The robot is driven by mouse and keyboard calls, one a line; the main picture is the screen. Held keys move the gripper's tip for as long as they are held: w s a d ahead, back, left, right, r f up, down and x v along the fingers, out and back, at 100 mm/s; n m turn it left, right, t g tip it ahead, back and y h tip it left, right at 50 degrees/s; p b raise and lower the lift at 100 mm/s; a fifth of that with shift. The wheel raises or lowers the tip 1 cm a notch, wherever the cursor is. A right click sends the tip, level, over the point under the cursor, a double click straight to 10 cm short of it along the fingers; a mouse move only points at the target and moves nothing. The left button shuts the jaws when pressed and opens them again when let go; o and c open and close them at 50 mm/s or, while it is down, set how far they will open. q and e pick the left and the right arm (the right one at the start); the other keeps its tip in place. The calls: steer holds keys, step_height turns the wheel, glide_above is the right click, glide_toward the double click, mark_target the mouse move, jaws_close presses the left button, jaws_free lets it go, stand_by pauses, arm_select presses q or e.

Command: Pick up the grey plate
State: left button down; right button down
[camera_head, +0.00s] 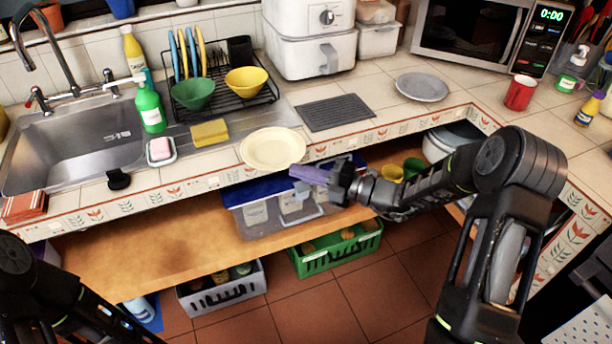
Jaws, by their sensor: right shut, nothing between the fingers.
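The grey plate (422,87) lies flat on the tiled counter, to the right of the dark ribbed mat and left of the red mug. Nothing covers it. My right gripper (306,175) is shut and empty. It points left, in front of the counter's front edge, just below and right of a cream plate (272,148). It is apart from the grey plate, which is farther back and to the right. My left arm shows only at the lower left corner, and its gripper is out of view.
A red mug (520,93) stands right of the grey plate, with a microwave (470,35) behind. A white air fryer (310,40) and a dish rack (222,95) stand farther left. The ribbed mat (335,112) is bare. Crates and bins are below the counter.

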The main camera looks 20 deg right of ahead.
mark_target(291, 159)
steer(key=w, duration=0.7)
steer(key=shift+w+a, duration=0.15)
steer(key=shift+a, duration=0.1)
arm_select(q)
steer(key=shift+r, duration=0.1)
